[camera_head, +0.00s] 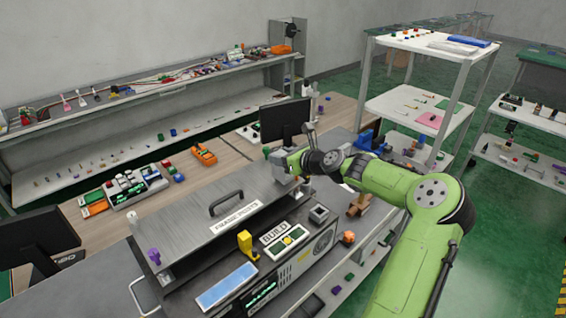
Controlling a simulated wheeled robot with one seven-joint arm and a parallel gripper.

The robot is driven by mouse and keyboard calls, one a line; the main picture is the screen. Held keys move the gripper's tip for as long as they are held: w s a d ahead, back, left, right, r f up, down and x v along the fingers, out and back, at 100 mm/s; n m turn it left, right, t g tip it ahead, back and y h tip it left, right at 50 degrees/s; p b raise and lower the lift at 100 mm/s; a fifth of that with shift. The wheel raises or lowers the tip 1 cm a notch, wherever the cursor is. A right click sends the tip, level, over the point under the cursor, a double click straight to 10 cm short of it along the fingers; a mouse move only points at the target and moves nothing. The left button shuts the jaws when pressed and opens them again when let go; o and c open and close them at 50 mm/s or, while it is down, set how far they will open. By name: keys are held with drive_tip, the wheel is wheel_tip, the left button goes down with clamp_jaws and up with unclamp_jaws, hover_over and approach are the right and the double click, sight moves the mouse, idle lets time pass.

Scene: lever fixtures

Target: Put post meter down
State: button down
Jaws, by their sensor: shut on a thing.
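My green arm reaches in from the lower right, and my gripper (281,166) is at its far end, above the right part of the grey metal bench cover and in front of the black monitor. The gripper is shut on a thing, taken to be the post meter. The jaws and the held thing are small and largely hidden by the wrist, so its shape and tilt cannot be made out. I cannot tell whether it touches the surface below.
The grey cover (180,230) has a black handle and a "FRAME PARTS" label (236,217). A yellow part (245,243) and a "BUILD" panel (284,241) sit in front. The monitor (286,119) stands close behind. An orange device (203,155) lies on the wooden desk (226,151).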

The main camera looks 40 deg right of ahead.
drive_tip(key=shift+f, duration=0.65)
drive_tip(key=shift+d+f, duration=0.1)
drive_tip(key=shift+d, duration=0.1)
drive_tip(key=c, duration=0.5)
unclamp_jaws()
